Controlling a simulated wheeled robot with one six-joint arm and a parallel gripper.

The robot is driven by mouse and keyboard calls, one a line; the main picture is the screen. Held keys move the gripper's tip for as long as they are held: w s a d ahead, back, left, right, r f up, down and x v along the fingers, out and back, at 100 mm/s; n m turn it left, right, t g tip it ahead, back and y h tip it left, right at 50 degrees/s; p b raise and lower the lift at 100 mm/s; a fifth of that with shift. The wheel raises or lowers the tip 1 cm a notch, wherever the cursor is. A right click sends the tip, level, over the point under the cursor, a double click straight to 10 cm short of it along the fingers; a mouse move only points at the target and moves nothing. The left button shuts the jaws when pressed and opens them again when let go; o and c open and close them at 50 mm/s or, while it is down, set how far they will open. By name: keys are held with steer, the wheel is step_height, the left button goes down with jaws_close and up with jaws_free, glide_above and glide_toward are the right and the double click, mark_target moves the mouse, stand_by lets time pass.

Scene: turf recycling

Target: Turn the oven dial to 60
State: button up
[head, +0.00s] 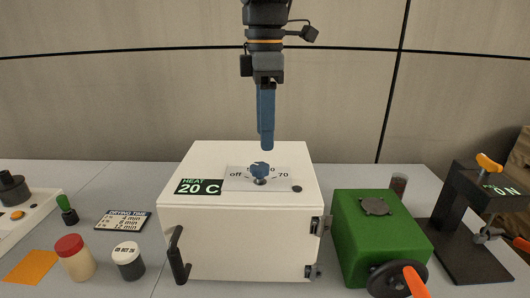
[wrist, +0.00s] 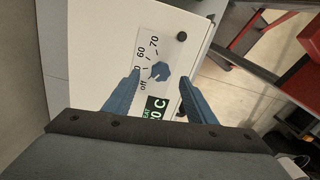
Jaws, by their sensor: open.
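The white oven (head: 240,241) stands in the middle of the table, its door closed. Its blue dial (head: 260,169) sits on a pale scale plate on the oven top, with "off" at left and 70 at right. The wrist view shows the dial (wrist: 160,71) and the marks off, 60 and 70; the dial's exact setting is hard to read. A green display (head: 199,187) reads HEAT 20 C. My gripper (head: 267,148) points down just above the dial, apart from it. In the wrist view my gripper (wrist: 158,72) is open, its fingers on either side of the dial.
A green box (head: 365,238) with a crank stands right of the oven, and a black press (head: 455,235) beyond it. Left are a drying time card (head: 123,220), a red-lidded jar (head: 75,262) and a white-lidded jar (head: 128,262). A small black knob (head: 297,189) sits near the scale.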

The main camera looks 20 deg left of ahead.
mark_target(261, 166)
steer(key=f, duration=0.4)
steer(key=f+p, duration=0.1)
steer(key=f, duration=0.1)
steer(key=shift+s+a, duration=0.3)
steer(key=shift+s, duration=0.1)
steer(key=shift+f, duration=0.55)
steer(key=c, duration=1)
